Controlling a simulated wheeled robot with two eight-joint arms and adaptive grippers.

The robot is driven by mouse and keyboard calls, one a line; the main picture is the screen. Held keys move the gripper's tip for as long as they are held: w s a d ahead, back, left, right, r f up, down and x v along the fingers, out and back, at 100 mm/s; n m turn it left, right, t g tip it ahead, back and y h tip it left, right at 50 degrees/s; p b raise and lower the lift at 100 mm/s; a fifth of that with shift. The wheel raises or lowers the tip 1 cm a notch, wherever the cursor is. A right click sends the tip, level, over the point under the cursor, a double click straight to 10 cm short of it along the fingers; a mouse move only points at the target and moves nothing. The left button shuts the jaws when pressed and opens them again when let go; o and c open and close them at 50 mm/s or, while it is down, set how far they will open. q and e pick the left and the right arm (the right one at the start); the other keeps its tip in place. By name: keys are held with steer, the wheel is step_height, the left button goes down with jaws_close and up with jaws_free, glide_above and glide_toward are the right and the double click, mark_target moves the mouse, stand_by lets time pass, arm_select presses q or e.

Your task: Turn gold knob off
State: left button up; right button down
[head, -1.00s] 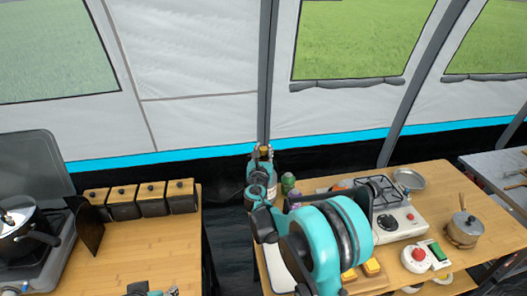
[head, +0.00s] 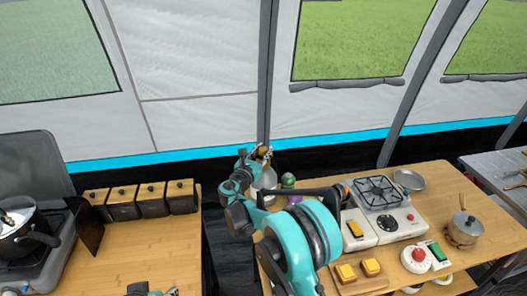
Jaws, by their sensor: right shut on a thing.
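The gold knob (head: 264,151) is a small gold piece at the top of a pale gas bottle (head: 268,178), behind the left end of the right-hand table. My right gripper (head: 260,153) is at the knob and shut on it; its fingers and arm hide most of the knob and part of the bottle. I cannot tell how far the knob is turned. Part of my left gripper (head: 150,291) shows at the bottom edge, and its fingers are too cut off to read.
Black boxes (head: 152,198) line the left table. A gap separates the tables.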

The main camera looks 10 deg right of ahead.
steer(key=c, duration=1.1)
jaws_free()
steer(key=shift+c, duration=0.2)
steer(key=v, duration=1.2)
